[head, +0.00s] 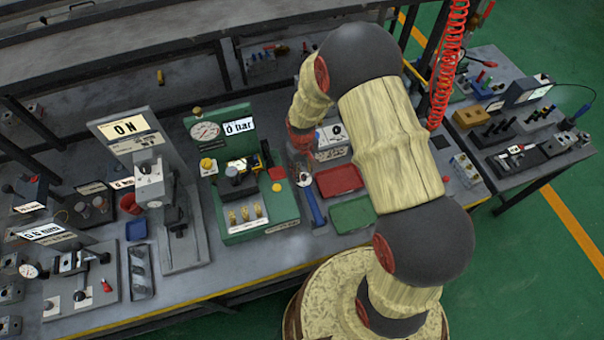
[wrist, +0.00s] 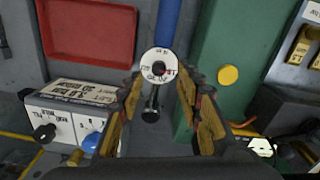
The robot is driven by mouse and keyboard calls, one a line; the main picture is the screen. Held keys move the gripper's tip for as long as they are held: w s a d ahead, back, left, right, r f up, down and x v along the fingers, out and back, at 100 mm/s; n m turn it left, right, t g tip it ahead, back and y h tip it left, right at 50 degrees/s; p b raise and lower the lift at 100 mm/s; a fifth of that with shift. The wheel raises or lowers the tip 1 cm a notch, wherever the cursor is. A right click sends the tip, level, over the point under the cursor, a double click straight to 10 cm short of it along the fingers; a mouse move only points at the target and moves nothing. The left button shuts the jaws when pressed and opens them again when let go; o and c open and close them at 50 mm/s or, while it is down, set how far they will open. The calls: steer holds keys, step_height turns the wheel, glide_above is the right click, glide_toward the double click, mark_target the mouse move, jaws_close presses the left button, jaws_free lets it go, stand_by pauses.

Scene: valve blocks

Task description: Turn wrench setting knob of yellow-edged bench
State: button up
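The yellow-edged bench (head: 275,268) runs across the head view. The wrench lies on it with its blue handle (head: 313,206) toward the front edge; the handle also shows at the top of the wrist view (wrist: 168,30). A white round dial with small dark and red marks (wrist: 159,66), apparently the wrench setting knob, sits between my fingertips in the wrist view. A dark rod-like part shows below it. My gripper (wrist: 160,82) is open, with a finger on each side of the dial. Contact cannot be told. In the head view my arm partly hides this spot.
A red tray (head: 339,180) and a green tray (head: 352,215) lie right of the wrench. A green gauge stand (head: 255,213) is close on the left. A white box with black and blue knobs (wrist: 65,124) is near my gripper in the wrist view.

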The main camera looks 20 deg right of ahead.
mark_target(304, 177)
steer(key=shift+d+f, duration=0.2)
steer(key=shift+f, duration=0.9)
steer(key=shift+a+f, duration=0.1)
steer(key=shift+f, duration=0.45)
steer(key=shift+c, duration=0.5)
steer(key=c, duration=0.7)
jaws_close()
